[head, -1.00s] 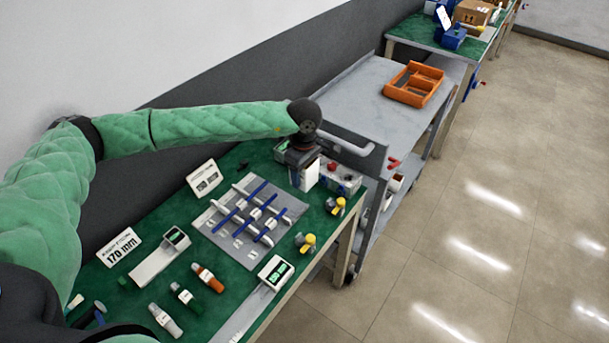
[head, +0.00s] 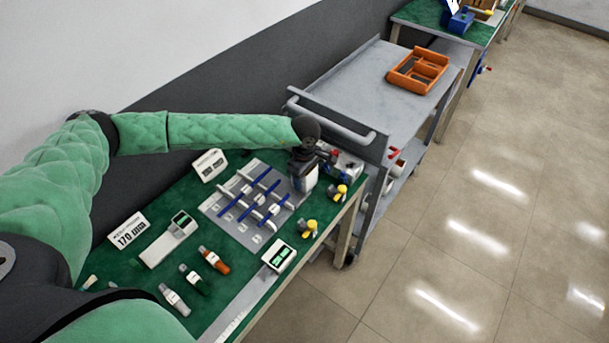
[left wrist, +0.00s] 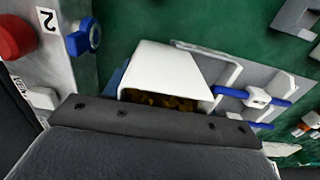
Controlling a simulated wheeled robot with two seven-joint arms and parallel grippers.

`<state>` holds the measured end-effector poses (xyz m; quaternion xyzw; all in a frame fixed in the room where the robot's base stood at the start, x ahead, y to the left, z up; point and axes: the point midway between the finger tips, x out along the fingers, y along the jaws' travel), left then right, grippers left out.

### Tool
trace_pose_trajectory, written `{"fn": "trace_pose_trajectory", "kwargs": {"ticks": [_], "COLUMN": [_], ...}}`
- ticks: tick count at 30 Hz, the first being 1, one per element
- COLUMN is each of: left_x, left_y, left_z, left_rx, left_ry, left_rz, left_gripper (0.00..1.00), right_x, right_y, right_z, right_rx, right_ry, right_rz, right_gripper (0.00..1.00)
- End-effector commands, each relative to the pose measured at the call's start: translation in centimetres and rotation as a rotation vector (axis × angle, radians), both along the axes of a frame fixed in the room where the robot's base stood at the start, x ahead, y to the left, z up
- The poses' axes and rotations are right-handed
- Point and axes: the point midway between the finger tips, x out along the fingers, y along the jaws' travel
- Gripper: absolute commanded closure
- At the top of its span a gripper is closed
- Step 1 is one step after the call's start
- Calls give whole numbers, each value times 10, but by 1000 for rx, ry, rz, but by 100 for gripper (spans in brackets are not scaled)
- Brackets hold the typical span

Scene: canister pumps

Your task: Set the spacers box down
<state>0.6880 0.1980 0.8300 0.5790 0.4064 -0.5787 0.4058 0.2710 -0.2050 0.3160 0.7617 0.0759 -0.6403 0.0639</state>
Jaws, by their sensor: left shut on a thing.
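The spacers box is a small white open box (head: 308,181) at the far right end of the green-topped bench, beside the grey board's corner. My left gripper (head: 303,164) is shut on it from above. In the left wrist view the white box (left wrist: 165,72) sits beyond the dark gripper edge (left wrist: 150,120), with brass-coloured pieces (left wrist: 165,101) inside. The gripper hides part of the box. I cannot tell whether its base touches the bench. My right gripper is not in view.
The grey board (head: 238,228) with blue rods lies left of the box. A unit with a red knob (left wrist: 14,36) and a blue knob (left wrist: 84,38) is close by. Yellow-handled valves (head: 309,228) stand near the front edge. A cart with an orange tray (head: 418,70) stands beyond.

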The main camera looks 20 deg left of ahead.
Motion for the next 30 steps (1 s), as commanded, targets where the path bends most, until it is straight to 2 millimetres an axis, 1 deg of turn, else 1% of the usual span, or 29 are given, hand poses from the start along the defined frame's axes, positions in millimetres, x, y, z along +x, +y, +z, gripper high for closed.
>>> {"fn": "trace_pose_trajectory", "kwargs": {"ticks": [3,7,12,18,19,21,22,30], "left_x": [0,0,0,0,0,0,0,0], "left_y": [-1,0,0,0,0,0,0,0], "left_z": [-5,-6,-7,-9,-8,-8,-8,-8], "left_rx": [0,0,0,0,0,0,0,0], "left_ry": [0,0,0,-1,0,0,0,0], "left_rz": [-1,-1,-1,-1,-1,-1,-1,-1], "left_gripper": [75,75,75,75,38,24,22,22], "right_x": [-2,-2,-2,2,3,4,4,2], "right_y": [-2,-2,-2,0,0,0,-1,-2], "right_z": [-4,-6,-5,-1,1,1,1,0], "right_rx": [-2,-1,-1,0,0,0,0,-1], "right_ry": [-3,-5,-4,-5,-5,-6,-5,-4], "right_rz": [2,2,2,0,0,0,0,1], "right_gripper": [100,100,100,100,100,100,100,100]}}
